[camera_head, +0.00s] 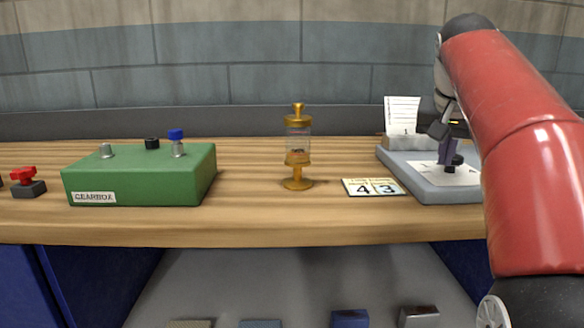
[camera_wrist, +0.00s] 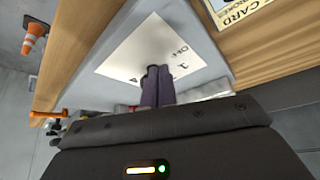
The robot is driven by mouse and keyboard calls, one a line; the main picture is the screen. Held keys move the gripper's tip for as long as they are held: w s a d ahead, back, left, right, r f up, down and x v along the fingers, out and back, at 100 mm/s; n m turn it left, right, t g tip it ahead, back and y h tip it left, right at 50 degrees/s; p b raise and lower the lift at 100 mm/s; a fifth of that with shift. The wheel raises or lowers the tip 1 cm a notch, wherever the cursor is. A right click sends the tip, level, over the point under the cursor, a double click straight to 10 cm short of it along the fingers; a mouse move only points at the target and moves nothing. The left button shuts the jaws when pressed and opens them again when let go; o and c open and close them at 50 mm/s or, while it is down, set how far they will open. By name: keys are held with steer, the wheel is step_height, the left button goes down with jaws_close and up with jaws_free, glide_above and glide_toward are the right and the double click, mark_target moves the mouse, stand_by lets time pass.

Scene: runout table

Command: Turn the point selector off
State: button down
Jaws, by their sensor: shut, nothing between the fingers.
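The point selector (camera_head: 425,181) is a grey-blue box with a white label plate and a small dark knob (camera_head: 450,169), at the right of the bench. In the wrist view its white plate (camera_wrist: 133,50) carries the marking OFF and other small marks beside the knob. My gripper (camera_head: 447,158) comes down from the right over the plate, its fingers shut with nothing between them. In the wrist view the fingertips (camera_wrist: 157,72) are at the knob and largely cover it. I cannot tell whether they touch it or which mark it points to.
A green gearbox (camera_head: 140,175) and a red-handled item (camera_head: 27,182) are farther left. A white paper stand (camera_head: 402,116) rises behind. The wrist view shows an orange cone (camera_wrist: 34,38).

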steer(key=shift+s+d, duration=0.15)
steer(key=shift+d, duration=0.1)
steer(key=shift+s+d+p, duration=0.3)
steer(key=shift+d+p, duration=0.2)
steer(key=shift+p, duration=0.25)
steer(key=shift+s+d, duration=0.15)
steer(key=shift+d, duration=0.4)
steer(key=shift+s, duration=0.35)
step_height(320, 180, up, 6)
stand_by(0.7)
steer(key=shift+a, duration=0.1)
